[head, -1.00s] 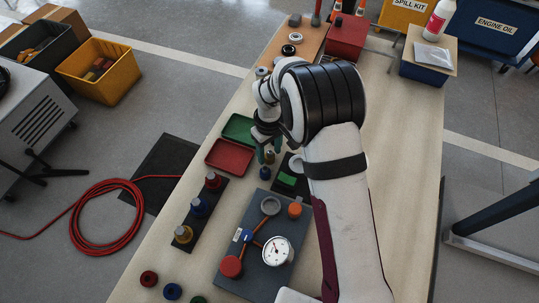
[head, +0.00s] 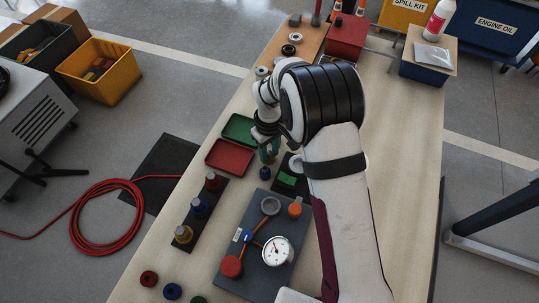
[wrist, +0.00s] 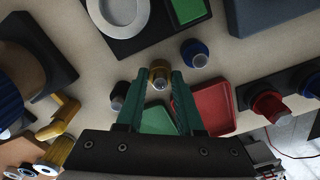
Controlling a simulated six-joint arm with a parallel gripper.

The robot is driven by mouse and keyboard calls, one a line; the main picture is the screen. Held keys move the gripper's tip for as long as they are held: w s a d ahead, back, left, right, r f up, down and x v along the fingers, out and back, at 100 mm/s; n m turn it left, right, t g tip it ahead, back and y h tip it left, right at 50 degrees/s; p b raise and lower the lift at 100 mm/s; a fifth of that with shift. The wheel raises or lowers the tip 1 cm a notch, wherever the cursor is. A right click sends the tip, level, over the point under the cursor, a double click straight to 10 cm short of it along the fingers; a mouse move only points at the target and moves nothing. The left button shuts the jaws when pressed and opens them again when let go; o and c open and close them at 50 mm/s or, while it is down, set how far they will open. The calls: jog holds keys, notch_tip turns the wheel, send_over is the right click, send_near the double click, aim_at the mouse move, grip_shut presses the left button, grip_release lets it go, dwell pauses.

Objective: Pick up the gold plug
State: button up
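The gold plug (wrist: 159,75) stands upright on the table, between the tips of my gripper's two teal fingers (wrist: 159,80) in the wrist view. The fingers lie close along both its sides; whether they press on it I cannot tell. In the head view my gripper (head: 268,153) points down at the table near the green and red trays, and its fingers mostly hide the gold plug. A blue plug (wrist: 195,53) stands close by, and a dark plug (wrist: 118,95) stands on the other side. Both are outside the fingers.
A red tray (head: 230,157) and a green tray (head: 240,128) lie left of my gripper. A black pad with a green block (head: 287,179) is to its right. A rack with red, blue and gold-coloured pieces (head: 184,233) and a gauge board (head: 234,283) lie nearer.

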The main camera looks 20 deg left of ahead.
aim_at(270, 152)
grip_shut()
jog(key=shift+r, duration=3)
